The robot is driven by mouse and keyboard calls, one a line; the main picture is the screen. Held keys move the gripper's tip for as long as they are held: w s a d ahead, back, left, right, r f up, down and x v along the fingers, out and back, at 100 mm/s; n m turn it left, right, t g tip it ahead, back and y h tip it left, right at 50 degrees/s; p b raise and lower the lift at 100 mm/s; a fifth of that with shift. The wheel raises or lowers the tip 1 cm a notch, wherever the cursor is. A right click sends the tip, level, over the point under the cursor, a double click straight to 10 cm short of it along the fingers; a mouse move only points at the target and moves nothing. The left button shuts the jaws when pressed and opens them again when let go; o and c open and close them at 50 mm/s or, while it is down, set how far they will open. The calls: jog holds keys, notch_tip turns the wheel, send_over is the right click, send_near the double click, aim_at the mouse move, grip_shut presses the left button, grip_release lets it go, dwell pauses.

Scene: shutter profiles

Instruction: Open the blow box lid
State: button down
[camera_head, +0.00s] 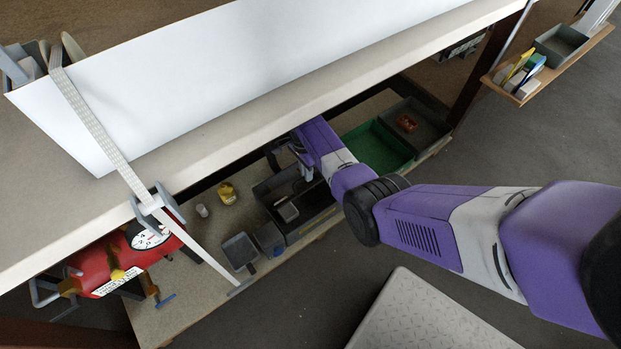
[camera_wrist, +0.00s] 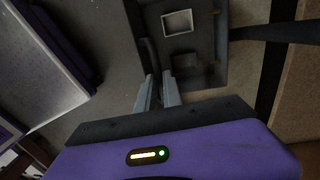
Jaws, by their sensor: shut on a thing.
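A dark grey box (camera_head: 297,236), which I take to be the blow box, is on the low shelf under the bench. In the wrist view the box (camera_wrist: 206,18) shows at the top, with a light-rimmed square and a darker square block on or in it. I cannot tell how far its lid is raised. My gripper (camera_wrist: 158,82) is at the near edge of the box, its two fingers close together on a dark bar-like part there, apparently the lid's edge or handle. In the head view the bench and my arm partly hide my gripper (camera_head: 305,172).
A green bin (camera_head: 376,148) stands to the right on the low shelf (camera_head: 185,303). A yellow container (camera_head: 227,193) and a grey scoop-like piece (camera_head: 239,250) are to the left, with a red machine (camera_head: 100,268). The bench top (camera_head: 40,200) overhangs my arm closely.

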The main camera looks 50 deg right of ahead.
jog(key=shift+w+d+r, duration=0.1)
jog(key=shift+w, duration=0.3)
jog(key=c, duration=1.5)
grip_release()
jog(key=shift+s, duration=0.15)
